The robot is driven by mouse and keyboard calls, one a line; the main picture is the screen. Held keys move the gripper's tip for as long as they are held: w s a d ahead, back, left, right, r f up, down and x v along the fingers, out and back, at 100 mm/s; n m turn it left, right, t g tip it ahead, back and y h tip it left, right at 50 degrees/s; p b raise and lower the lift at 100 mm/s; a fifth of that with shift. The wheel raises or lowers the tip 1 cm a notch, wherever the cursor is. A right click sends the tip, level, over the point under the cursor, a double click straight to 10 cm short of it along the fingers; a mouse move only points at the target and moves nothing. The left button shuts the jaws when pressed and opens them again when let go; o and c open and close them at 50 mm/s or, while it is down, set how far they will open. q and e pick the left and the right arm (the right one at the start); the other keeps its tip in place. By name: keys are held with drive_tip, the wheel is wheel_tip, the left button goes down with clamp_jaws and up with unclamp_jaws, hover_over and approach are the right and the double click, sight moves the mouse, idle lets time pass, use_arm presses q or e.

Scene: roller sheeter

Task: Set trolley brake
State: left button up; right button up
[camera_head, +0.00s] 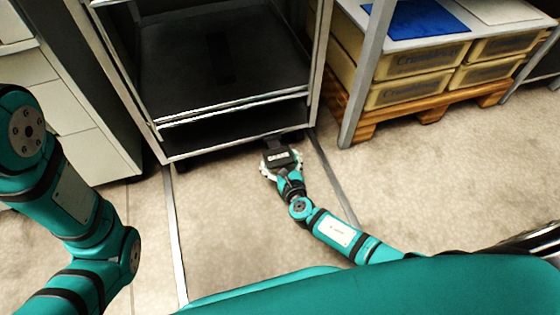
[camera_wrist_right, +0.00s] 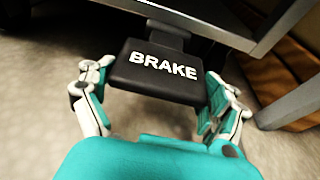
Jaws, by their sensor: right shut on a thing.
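The trolley (camera_head: 235,130) is a dark metal rack with grey edges, standing at the top middle of the head view. A black brake pedal marked "BRAKE" (camera_wrist_right: 158,70) sticks out from under its front lower edge. My right gripper (camera_head: 281,160) is down near the floor at this edge. In the right wrist view its white and teal fingers (camera_wrist_right: 160,95) stand on both sides of the pedal, shut on it. The inner finger contacts are partly hidden. My left arm comes in at the left of the head view, but its gripper is out of the picture.
Grey drawers (camera_head: 70,100) stand left of the trolley. On the right, a wooden pallet (camera_head: 430,108) holds yellow crates (camera_head: 410,90) beside a grey table leg (camera_head: 365,80). Metal floor rails (camera_head: 335,180) run along the floor. The floor in front is otherwise clear.

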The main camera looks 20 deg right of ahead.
sight(279, 158)
drive_tip(key=shift+w+f, duration=0.15)
drive_tip(key=shift+f, duration=0.2)
drive_tip(key=shift+w+r, duration=0.1)
drive_tip(key=shift+w, duration=0.05)
idle(0.4)
drive_tip(key=o, duration=1.3)
drive_tip(key=shift+o, duration=0.7)
wheel_tip(279, 158, up, 10)
drive_tip(key=shift+f, duration=0.1)
